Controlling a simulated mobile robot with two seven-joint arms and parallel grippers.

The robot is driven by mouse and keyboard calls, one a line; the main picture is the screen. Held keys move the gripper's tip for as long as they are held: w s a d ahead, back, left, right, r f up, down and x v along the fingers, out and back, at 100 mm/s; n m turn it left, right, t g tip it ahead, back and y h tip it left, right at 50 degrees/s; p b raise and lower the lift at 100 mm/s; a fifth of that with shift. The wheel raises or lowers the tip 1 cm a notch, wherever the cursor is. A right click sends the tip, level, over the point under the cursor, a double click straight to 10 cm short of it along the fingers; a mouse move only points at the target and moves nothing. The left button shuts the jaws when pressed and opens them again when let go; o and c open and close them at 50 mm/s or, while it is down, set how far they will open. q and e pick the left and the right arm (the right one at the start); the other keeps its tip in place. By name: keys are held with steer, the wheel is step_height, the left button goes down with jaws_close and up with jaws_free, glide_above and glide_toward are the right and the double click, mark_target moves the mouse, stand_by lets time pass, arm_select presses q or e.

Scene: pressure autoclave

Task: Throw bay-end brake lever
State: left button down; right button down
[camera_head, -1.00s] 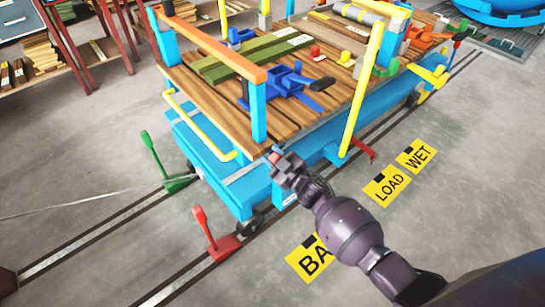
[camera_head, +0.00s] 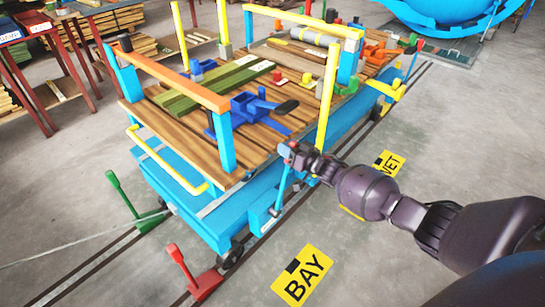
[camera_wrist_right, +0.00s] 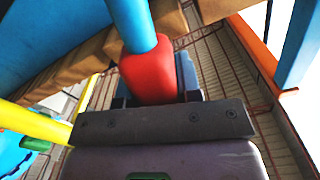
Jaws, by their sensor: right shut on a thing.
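My right gripper (camera_head: 288,152) is at the near side of the blue trolley, above its lower frame. In the right wrist view, the gripper (camera_wrist_right: 160,110) is shut on a red lever grip (camera_wrist_right: 148,72) at the end of a blue lever shaft (camera_wrist_right: 132,24). In the head view the blue lever shaft (camera_head: 282,188) runs down from my gripper to the trolley side, slightly tilted, and the gripper hides most of the red grip. The trolley (camera_head: 190,192) stands on floor rails near the yellow BAY sign (camera_head: 303,275). My left gripper is not in view.
A green floor lever (camera_head: 122,192) and a red floor lever (camera_head: 183,265) stand by the rails at the trolley's left end. A yellow post (camera_head: 328,100) rises just right of my gripper. The WET sign (camera_head: 388,162) lies right of the trolley.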

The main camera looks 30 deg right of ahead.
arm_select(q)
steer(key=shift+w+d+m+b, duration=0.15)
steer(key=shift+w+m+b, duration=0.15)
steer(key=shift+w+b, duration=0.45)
arm_select(e)
steer(key=shift+m, duration=0.9)
steer(key=d, duration=0.1)
steer(key=w+d+f, duration=0.1)
steer(key=d, duration=0.1)
steer(key=shift+w+d+f, duration=0.15)
steer(key=shift+d+f, duration=0.1)
steer(key=shift+d, duration=0.15)
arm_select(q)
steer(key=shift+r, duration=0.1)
arm_select(e)
steer(key=c, duration=1.2)
jaws_free()
steer(key=o, duration=0.4)
steer(key=shift+d+f, duration=0.1)
steer(key=shift+d, duration=0.05)
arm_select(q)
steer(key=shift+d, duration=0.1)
